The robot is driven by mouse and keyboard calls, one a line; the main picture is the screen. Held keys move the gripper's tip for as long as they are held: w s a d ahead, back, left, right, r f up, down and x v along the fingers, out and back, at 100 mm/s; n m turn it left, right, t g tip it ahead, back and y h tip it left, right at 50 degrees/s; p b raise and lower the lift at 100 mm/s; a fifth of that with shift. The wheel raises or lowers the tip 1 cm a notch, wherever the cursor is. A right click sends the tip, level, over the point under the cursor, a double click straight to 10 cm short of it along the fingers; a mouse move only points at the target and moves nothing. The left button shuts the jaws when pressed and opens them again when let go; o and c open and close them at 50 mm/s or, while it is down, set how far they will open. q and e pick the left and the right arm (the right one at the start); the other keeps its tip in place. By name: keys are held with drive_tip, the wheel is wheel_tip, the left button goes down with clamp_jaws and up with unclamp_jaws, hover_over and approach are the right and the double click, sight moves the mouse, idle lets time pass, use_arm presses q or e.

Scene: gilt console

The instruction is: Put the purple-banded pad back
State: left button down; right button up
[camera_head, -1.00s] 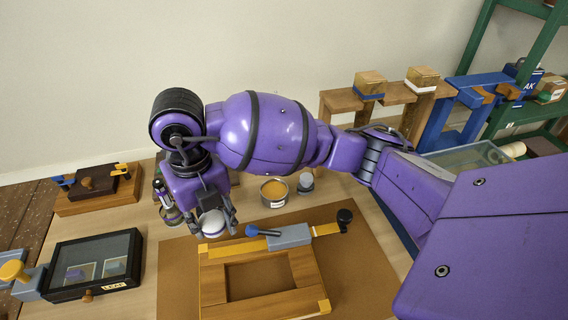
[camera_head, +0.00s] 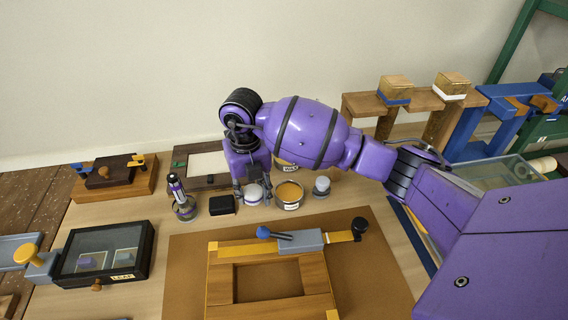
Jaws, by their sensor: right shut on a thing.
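The purple-banded pad (camera_head: 253,192) is a small round white piece with a dark purplish band low down. My right gripper (camera_head: 254,182) points down and is shut on it, with a finger on each side. The pad is at the row of items behind the brown mat, between a black block and a gold-filled tin. I cannot tell whether its underside touches the table. My left gripper is not in view.
The black block (camera_head: 222,205) and purple-topped bottle (camera_head: 181,197) stand left of the pad; the tin (camera_head: 289,196) and a grey round piece (camera_head: 321,187) stand right. A wooden frame (camera_head: 220,285) with a clamp lies on the brown mat (camera_head: 187,262). A glass-lidded black case (camera_head: 103,252) is at left.

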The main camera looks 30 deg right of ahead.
sight(254, 197)
drive_tip(key=shift+w+d+f, duration=0.3)
drive_tip(key=shift+w+f, duration=0.35)
drive_tip(key=shift+w+d+f, duration=0.1)
drive_tip(key=shift+w+f, duration=0.05)
drive_tip(key=shift+f, duration=1.45)
drive_tip(key=shift+f, duration=0.15)
drive_tip(key=o, duration=1.1)
wheel_tip(254, 197, up, 12)
drive_tip(key=shift+r, duration=0.15)
